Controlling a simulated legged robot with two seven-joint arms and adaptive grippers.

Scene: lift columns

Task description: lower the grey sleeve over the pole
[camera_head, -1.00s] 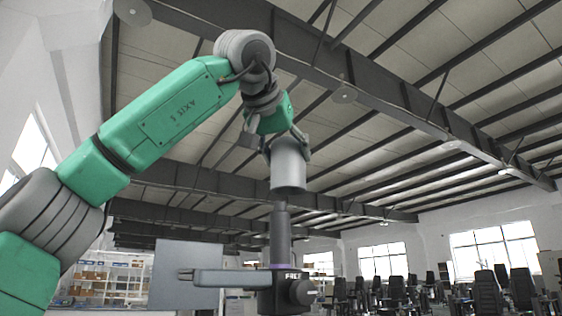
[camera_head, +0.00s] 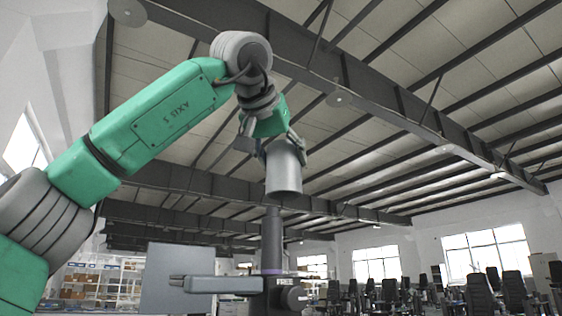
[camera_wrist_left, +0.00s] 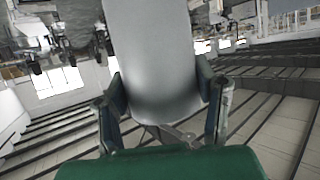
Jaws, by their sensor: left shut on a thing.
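The grey sleeve (camera_head: 284,172) is a light, hollow cylinder, held nearly upright with a slight tilt. It hangs above the dark grey pole (camera_head: 272,240) and a little to its right, with a small gap between the sleeve's lower rim and the pole's top. My left gripper (camera_head: 283,146) is shut on the upper part of the sleeve. In the left wrist view the sleeve (camera_wrist_left: 155,60) sits between the two fingers of my left gripper (camera_wrist_left: 165,105). The pole is not clearly seen there. My right gripper is not in view.
The pole stands on a dark block (camera_head: 285,294) with a lit label and a knob. A grey horizontal bar (camera_head: 222,285) reaches left from it, before a flat grey panel (camera_head: 177,272). Chairs (camera_head: 480,295) and shelves (camera_head: 97,280) are far behind. The air around the sleeve is clear.

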